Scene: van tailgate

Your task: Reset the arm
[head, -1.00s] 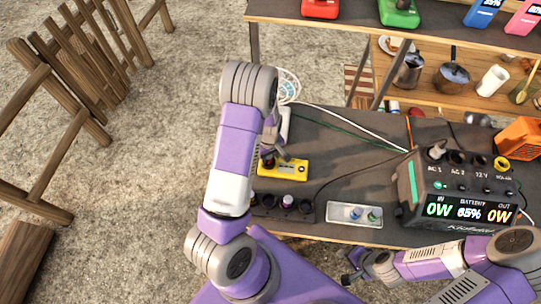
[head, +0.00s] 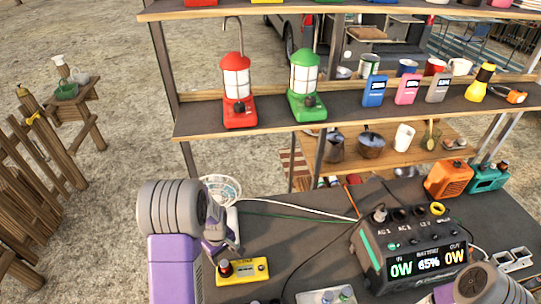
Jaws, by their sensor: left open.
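My left gripper (head: 222,246) is open above the dark table, partly hidden behind my own purple and grey arm. It is just above and behind a small yellow box (head: 256,268) with a dark and red knob; I see nothing held in it. Whether the fingers touch the box I cannot tell. Of my right arm only a grey link shows at the lower right; its gripper is out of view.
A power station (head: 410,250) reading 65% stands on the table at right, with cables around it. A white fan (head: 221,190) is behind my left gripper. A shelf (head: 270,117) behind holds a red lantern (head: 237,90) and a green lantern (head: 305,85). Open ground lies left.

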